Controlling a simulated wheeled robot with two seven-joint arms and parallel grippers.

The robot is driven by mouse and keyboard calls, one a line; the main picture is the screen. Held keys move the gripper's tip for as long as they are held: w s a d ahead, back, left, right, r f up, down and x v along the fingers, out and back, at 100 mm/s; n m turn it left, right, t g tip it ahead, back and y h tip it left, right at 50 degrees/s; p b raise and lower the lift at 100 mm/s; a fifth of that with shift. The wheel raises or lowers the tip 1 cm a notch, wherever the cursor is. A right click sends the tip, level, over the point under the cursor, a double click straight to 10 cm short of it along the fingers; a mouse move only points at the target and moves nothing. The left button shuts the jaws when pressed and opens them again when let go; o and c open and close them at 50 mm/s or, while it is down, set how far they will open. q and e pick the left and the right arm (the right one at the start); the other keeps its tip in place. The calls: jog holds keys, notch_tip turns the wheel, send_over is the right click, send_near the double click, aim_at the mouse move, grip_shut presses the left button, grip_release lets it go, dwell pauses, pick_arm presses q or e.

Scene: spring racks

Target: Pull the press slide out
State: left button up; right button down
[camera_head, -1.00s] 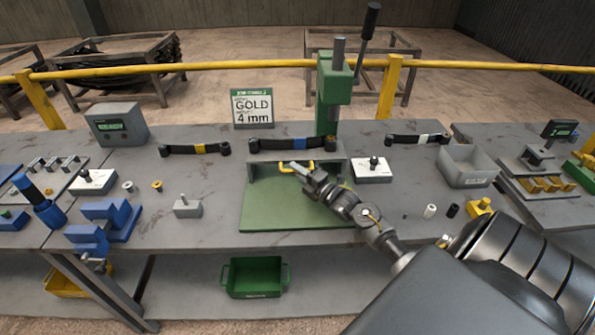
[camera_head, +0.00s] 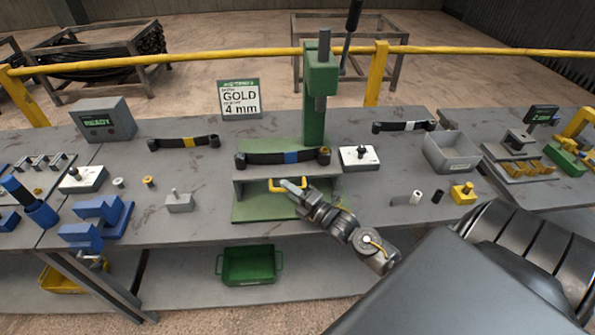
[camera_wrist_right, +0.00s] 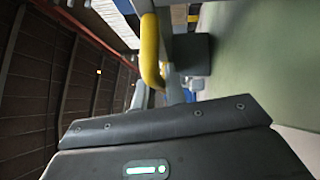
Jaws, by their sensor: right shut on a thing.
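The press slide (camera_head: 250,188) is a grey block with a yellow handle (camera_head: 274,187) on its front. It stands out toward me over the green press base (camera_head: 245,212), with green base showing behind it. A dark leaf spring with a blue band (camera_head: 260,158) lies across its top. My right gripper (camera_head: 293,187) is shut on the yellow handle. The handle (camera_wrist_right: 150,50) also shows close up in the right wrist view, between the fingers. The green press (camera_head: 318,85) rises behind the slide. My left gripper is not in view.
A white block with a black knob (camera_head: 359,158) and a grey bin (camera_head: 449,157) stand to the right. A small grey block (camera_head: 179,203) and blue fixtures (camera_head: 105,215) stand to the left. A green crate (camera_head: 248,268) sits on the lower shelf.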

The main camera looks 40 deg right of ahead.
jog(key=s+a, duration=0.2)
jog(key=s, duration=0.1)
jog(key=s+a+p, duration=0.1)
jog(key=shift+s+f, duration=0.15)
jog(key=shift+s, duration=0.1)
jog(key=shift+a, duration=0.1)
jog(key=c, duration=1.8)
grip_release()
jog(key=o, duration=0.3)
jog(key=shift+s, duration=0.2)
jog(key=shift+o, duration=0.2)
